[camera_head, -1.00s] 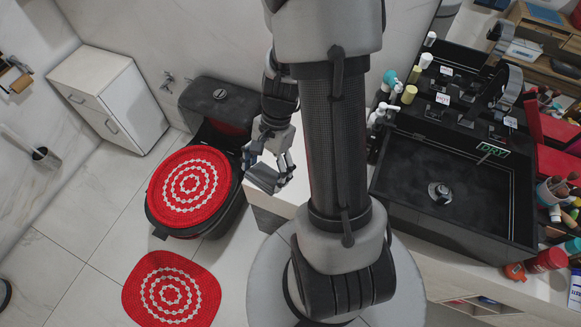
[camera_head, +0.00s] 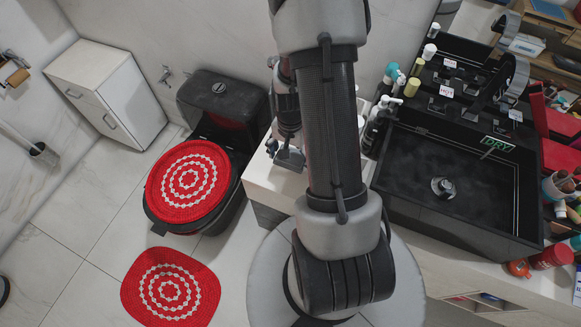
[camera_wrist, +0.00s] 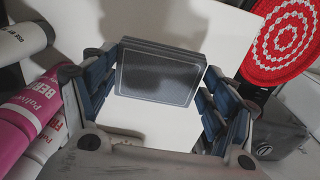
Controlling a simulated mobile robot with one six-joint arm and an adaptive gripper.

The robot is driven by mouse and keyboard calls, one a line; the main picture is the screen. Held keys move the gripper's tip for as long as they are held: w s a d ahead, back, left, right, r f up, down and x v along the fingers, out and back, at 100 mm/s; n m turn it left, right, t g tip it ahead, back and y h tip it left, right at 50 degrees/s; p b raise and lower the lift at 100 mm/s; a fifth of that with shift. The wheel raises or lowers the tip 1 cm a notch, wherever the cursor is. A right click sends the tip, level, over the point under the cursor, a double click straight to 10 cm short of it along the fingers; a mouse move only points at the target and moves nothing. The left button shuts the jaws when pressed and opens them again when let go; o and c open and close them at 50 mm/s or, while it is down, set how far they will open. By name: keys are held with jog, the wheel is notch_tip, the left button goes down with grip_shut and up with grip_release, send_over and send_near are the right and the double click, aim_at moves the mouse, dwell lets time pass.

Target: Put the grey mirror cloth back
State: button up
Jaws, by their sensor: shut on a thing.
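My gripper (camera_head: 288,148) is at the left end of the white counter, partly behind my own arm in the head view. It is shut on the grey mirror cloth (camera_wrist: 158,78), a flat dark-grey folded stack with a paler border. In the wrist view the cloth sits between the two blue-padded fingers (camera_wrist: 160,95). In the head view the cloth (camera_head: 290,160) shows as a small grey patch below the fingers, over the white counter top (camera_head: 268,182). I cannot tell whether it touches the counter.
Bottles (camera_head: 376,125) stand right of my arm beside the black sink (camera_head: 445,190). Pink and white bottles (camera_wrist: 30,125) are close left of my gripper in the wrist view. A toilet with a red lid cover (camera_head: 188,180) is to the left. The counter's left end looks clear.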

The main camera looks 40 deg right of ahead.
aim_at(290, 164)
notch_tip(290, 164, down, 6)
jog(key=shift+r+b, duration=0.1)
jog(key=shift+b, duration=0.8)
jog(key=shift+c, duration=0.4)
jog(key=shift+r, duration=0.1)
jog(key=o, duration=1)
